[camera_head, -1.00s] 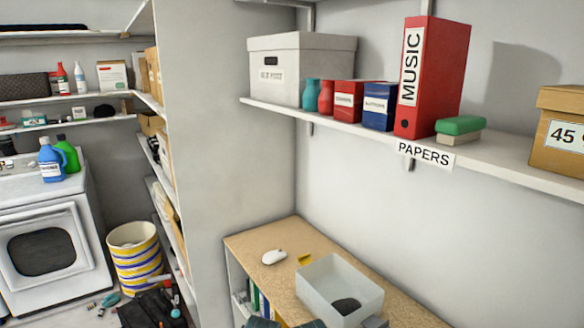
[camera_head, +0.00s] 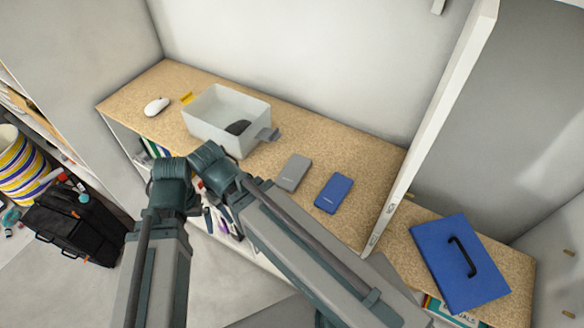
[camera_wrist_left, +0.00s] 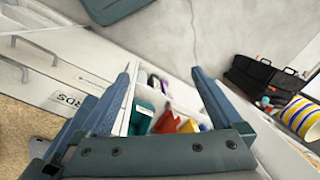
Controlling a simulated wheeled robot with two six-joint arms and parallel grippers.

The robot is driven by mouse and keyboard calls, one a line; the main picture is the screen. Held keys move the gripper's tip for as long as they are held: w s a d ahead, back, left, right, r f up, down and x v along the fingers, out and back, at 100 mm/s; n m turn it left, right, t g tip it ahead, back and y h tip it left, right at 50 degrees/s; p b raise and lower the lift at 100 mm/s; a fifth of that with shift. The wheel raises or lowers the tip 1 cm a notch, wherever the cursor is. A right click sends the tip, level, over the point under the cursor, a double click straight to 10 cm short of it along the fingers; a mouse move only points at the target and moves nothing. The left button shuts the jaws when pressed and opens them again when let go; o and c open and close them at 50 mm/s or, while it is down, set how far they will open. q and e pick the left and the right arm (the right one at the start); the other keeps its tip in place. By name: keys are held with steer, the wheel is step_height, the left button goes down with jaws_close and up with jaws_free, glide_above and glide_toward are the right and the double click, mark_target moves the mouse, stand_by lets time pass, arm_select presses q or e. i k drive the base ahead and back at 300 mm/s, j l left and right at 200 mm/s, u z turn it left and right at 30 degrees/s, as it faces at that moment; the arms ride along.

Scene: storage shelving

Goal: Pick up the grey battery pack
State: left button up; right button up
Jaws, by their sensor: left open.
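The grey battery pack (camera_head: 294,172) lies flat on the speckled tan countertop (camera_head: 315,135), right of the white bin. A blue pack (camera_head: 334,193) lies just to its right. My left arm crosses the lower part of the head view, in front of the counter; I cannot make out its fingers there. In the left wrist view my left gripper (camera_wrist_left: 160,74) is open, with nothing between its fingers. It faces the shelf front and floor, and the grey pack is not seen there. My right gripper is not in view.
The white bin (camera_head: 205,125) holds a dark item, and a small grey thing touches its right corner. A white mouse (camera_head: 157,106) lies at the left. An upright white panel (camera_head: 438,120) bounds the counter at the right, with a blue case (camera_head: 445,285) beyond it.

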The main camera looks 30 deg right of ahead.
mark_target(288, 180)
steer(key=k+j, duration=0.25)
steer(key=k, duration=0.15)
steer(key=k+j, duration=0.25)
steer(key=k, duration=0.15)
steer(key=k+j, duration=0.25)
steer(key=k+z, duration=0.15)
steer(key=z, duration=0.85)
steer(key=i+l+z, duration=0.1)
steer(key=z, duration=0.65)
steer(key=i, duration=0.4)
